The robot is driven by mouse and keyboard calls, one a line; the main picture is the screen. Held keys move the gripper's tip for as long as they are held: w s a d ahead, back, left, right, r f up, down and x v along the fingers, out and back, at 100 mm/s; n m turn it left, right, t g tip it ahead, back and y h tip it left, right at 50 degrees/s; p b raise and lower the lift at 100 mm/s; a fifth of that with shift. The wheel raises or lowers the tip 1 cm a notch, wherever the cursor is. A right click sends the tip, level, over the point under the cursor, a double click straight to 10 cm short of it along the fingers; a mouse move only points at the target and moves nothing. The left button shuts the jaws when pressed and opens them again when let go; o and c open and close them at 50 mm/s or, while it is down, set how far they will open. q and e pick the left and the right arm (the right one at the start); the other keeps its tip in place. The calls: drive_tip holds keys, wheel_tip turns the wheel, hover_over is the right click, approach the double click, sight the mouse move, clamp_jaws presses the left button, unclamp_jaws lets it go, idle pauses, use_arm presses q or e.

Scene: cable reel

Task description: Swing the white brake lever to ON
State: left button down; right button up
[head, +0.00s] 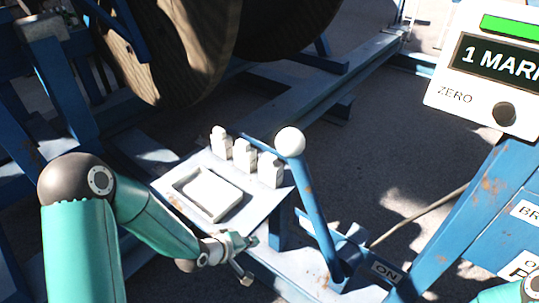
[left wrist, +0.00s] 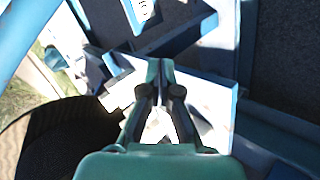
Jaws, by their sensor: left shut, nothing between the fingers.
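The brake lever (head: 315,215) is a blue bar with a white ball knob (head: 290,142) on top. In the head view it stands at the centre and leans left from its pivot. A dark ON label (head: 385,272) is on the frame to the right of the lever's foot. My left gripper (head: 248,262) is low and left of the lever, apart from it, with its fingers shut and empty. In the left wrist view the two fingertips (left wrist: 160,66) are together. My right gripper is out of view; only a bit of teal arm shows at the bottom right corner.
A white tray (head: 175,197) and several white posts (head: 244,155) sit on a shelf left of the lever. A large wooden reel (head: 185,45) stands behind. A counter box (head: 470,95) and a blue panel (head: 470,215) are on the right. Open ground shows behind the lever.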

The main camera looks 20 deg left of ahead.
use_arm(q)
drive_tip(key=w+a+r+n+t+h+b, duration=0.1)
drive_tip(key=w+a+r+n+t+b, duration=0.1)
drive_tip(key=r, duration=0.5)
drive_tip(key=w+a+r+n+t+h+b, duration=0.1)
drive_tip(key=a+r+n+t+b, duration=0.1)
drive_tip(key=r, duration=0.6)
drive_tip(key=w+a+r+n+t+h+b, duration=0.1)
drive_tip(key=w+a+r+n+t, duration=0.1)
drive_tip(key=r, duration=0.6)
drive_tip(key=shift+w+a+n+t+b, duration=0.3)
drive_tip(key=shift+a+n+t+b, duration=0.15)
drive_tip(key=shift+a+t, duration=0.55)
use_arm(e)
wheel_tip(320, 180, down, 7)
use_arm(q)
drive_tip(key=w+d+r+p, duration=0.1)
drive_tip(key=w+d, duration=0.7)
drive_tip(key=shift+w+r+p, duration=0.25)
drive_tip(key=shift+p, duration=0.05)
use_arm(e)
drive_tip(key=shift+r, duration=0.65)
